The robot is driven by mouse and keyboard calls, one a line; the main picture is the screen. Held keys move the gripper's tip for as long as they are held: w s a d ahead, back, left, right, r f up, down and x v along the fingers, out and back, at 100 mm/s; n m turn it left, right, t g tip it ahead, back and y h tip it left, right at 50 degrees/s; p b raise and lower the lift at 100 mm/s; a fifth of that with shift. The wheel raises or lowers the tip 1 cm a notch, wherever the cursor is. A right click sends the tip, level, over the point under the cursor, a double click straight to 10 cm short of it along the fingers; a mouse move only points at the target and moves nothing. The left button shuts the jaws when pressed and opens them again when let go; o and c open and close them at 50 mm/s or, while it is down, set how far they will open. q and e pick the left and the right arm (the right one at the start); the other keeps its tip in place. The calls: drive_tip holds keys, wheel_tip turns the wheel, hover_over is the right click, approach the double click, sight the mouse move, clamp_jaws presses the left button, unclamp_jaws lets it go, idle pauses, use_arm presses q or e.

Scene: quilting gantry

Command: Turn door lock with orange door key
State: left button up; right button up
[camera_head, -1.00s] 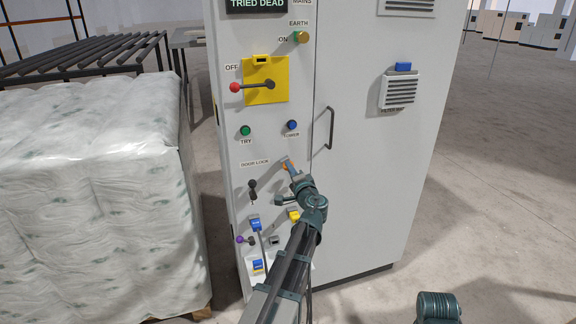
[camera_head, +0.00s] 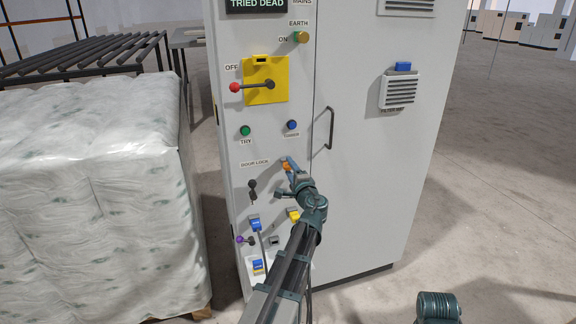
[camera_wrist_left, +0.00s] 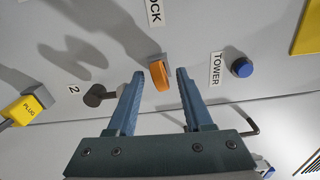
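The orange door key (camera_head: 286,167) sits in the door lock on the grey cabinet's front panel, beside the "DOOR LOCK" label. In the left wrist view, the orange key (camera_wrist_left: 160,77) stands out from a small grey lock body (camera_wrist_left: 157,59). My left gripper (camera_head: 291,170) is at the lock. In the left wrist view its two blue fingers (camera_wrist_left: 160,77) are open, one on each side of the key, with a visible gap on both sides. My right gripper is out of view.
A black knob (camera_head: 252,184) lies left of the lock, with yellow and blue plugs below. The blue tower button (camera_head: 292,125) and the door handle (camera_head: 330,128) are nearby. A wrapped pallet load (camera_head: 95,200) stands to the left. The floor at right is clear.

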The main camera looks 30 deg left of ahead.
use_arm(q)
drive_tip(key=v, duration=1.4)
drive_tip(key=shift+a, duration=0.1)
drive_tip(key=s+d+n+g+h+p, duration=0.2)
drive_tip(key=s+d+g+h+p, duration=0.4)
drive_tip(key=s+d+p, duration=0.4)
drive_tip(key=s+d+f+n+g+h+p, duration=0.1)
drive_tip(key=s+d+n+g+h+p, duration=0.2)
drive_tip(key=d, duration=1.6)
drive_tip(key=s+g+h+p, duration=0.3)
drive_tip(key=s+p, duration=0.4)
drive_tip(key=s, duration=0.1)
drive_tip(key=shift+d+f+p, duration=0.2)
drive_tip(key=shift+d+p, duration=0.1)
drive_tip(key=shift+d, duration=0.1)
drive_tip(key=shift+w, duration=0.1)
